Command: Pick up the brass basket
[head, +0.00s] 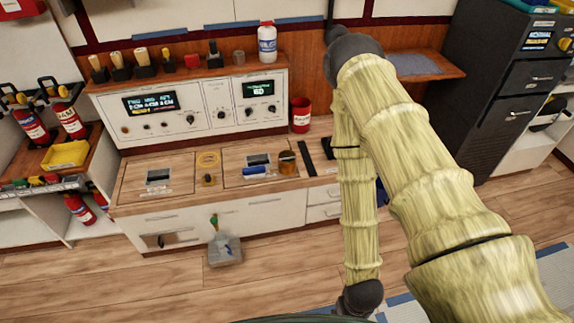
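A small brass-brown round container (287,163) stands on the wooden counter (128,184), right of a blue object; it looks most like the brass basket, but it is too small to be sure. A brown cylinder (239,58) on top of the white control panel is a similar colour. My arm, in yellow-green segments, crosses the right half of the head view, bends at a dark joint near the top and comes back down. Its lower end is a dark rounded part near the bottom edge. No gripper fingers show.
A red can (301,114) and a flat black strip (306,157) are near the container. The white panel (195,106) rises behind.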

